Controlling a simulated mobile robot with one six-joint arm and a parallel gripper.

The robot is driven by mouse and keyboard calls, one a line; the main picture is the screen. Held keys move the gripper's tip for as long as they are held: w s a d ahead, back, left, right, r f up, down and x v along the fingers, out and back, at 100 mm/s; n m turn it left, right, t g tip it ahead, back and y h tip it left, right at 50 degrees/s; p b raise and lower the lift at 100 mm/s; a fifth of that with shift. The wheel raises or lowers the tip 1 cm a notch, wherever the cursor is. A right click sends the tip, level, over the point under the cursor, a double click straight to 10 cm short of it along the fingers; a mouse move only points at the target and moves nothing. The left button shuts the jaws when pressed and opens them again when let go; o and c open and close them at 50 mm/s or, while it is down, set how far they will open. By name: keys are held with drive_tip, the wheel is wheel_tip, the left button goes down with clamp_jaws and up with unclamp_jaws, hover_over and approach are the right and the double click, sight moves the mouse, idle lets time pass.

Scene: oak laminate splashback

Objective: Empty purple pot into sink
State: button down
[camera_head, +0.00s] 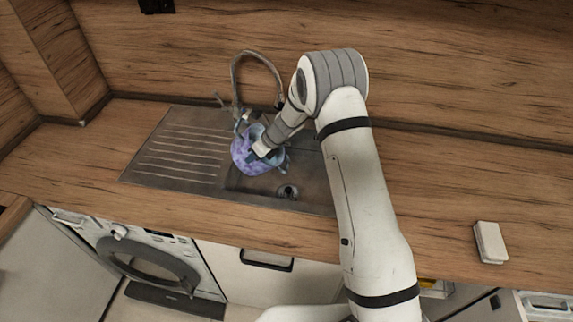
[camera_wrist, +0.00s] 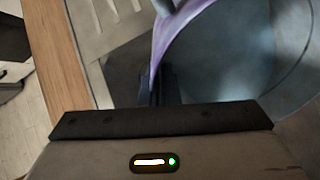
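The purple pot (camera_head: 243,158) is over the sink basin (camera_head: 272,188) in the head view, near the drainboard side and below the faucet. It looks tilted, with its pale bluish inside showing. My gripper (camera_head: 262,148) reaches it from the right, at its rim. In the wrist view the pot's purple wall (camera_wrist: 165,45) runs down to the dark fingers of my gripper (camera_wrist: 158,85), which seem closed around its edge. The pot's grey-blue inside fills the right of that view. I cannot see any contents clearly. The drain shows at the basin's bottom.
A grey curved faucet (camera_head: 236,75) stands behind the pot, very close to it. The ribbed drainboard (camera_head: 180,150) lies to the left and is bare. A pale block (camera_head: 490,242) lies on the counter at right. A wooden splashback rises behind.

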drive_tip(key=shift+d+r+y+b, duration=0.65)
drive_tip(key=shift+r+y+b, duration=0.3)
drive_tip(key=shift+b, duration=1.9)
drive_tip(key=shift+s+d+r+t+y+b, duration=0.15)
drive_tip(key=shift+d+r+t+y+b, duration=0.4)
drive_tip(key=shift+b, duration=1.1)
drive_tip(key=shift+s+d+r+g+y+b, duration=0.2)
drive_tip(key=shift+d+y+b, duration=0.4)
drive_tip(key=shift+y+b, duration=0.75)
drive_tip(key=shift+s+d+r+t+y+b, duration=0.1)
drive_tip(key=shift+d+r+t+y+b, duration=0.15)
drive_tip(key=shift+d+b, duration=0.55)
drive_tip(key=shift+s+d+r+t+y+b, duration=0.1)
drive_tip(key=shift+d+r+y+b, duration=0.15)
drive_tip(key=shift+d+b, duration=0.5)
drive_tip(key=shift+s+d+r+t+y+b, duration=0.2)
drive_tip(key=shift+d+y+b, duration=0.6)
drive_tip(key=shift+y+b, duration=0.3)
drive_tip(key=shift+s+d+r+t+y+b, duration=0.1)
drive_tip(key=shift+s+d+y+b, duration=0.1)
drive_tip(key=shift+d+y+b, duration=0.85)
